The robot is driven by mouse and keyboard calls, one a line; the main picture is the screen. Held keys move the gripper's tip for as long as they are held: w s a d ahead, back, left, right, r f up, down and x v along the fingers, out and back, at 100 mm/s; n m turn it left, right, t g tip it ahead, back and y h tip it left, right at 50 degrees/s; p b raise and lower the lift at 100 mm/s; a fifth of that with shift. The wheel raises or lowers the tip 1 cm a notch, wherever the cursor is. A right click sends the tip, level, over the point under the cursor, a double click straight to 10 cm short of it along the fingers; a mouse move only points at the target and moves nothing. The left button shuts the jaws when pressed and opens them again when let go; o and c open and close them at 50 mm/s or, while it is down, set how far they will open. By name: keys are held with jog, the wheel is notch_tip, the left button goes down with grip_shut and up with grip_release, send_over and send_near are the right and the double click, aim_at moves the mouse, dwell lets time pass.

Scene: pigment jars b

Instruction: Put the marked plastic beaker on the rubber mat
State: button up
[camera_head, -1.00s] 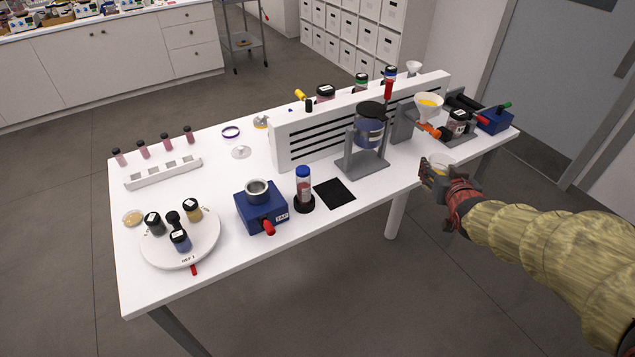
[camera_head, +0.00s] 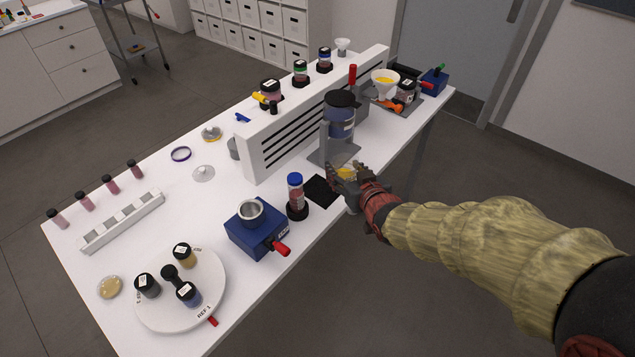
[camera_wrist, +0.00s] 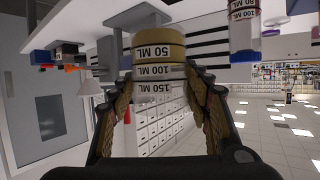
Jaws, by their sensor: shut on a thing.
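The marked plastic beaker is clear, with yellow contents and volume labels (camera_wrist: 158,72). My gripper (camera_head: 347,170) is shut on it, with one finger on each side, as the wrist view (camera_wrist: 160,92) shows. In the wrist view the scene appears upside down. The black rubber mat (camera_head: 318,191) lies flat and bare on the white table. In the head view my gripper and the beaker are just right of the mat, near the table's front edge. My fingers hide part of the beaker there.
A blue-capped tube (camera_head: 295,194) stands in a black base just left of the mat. A grey stand with a dark-lidded jar (camera_head: 340,118) rises behind. A blue device with a metal cup (camera_head: 254,228) is further left. A slotted white divider (camera_head: 290,128) runs behind.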

jog(key=w+a+f+b, duration=0.1)
jog(key=w+a+f, duration=0.1)
jog(key=w+a+f+b, duration=0.1)
jog(key=w+a+f, duration=0.1)
jog(key=w+f, duration=0.1)
jog(key=w+a+f+b, duration=0.1)
jog(key=w+a+f, duration=0.1)
jog(key=w+f, duration=0.1)
jog(key=shift+w+a+f+b, duration=0.15)
jog(key=shift+f+b, duration=0.4)
jog(key=shift+f, duration=1.1)
jog(key=shift+f, duration=0.1)
jog(key=shift+f, duration=0.1)
jog(key=o, duration=1.2)
jog(key=shift+o, duration=0.4)
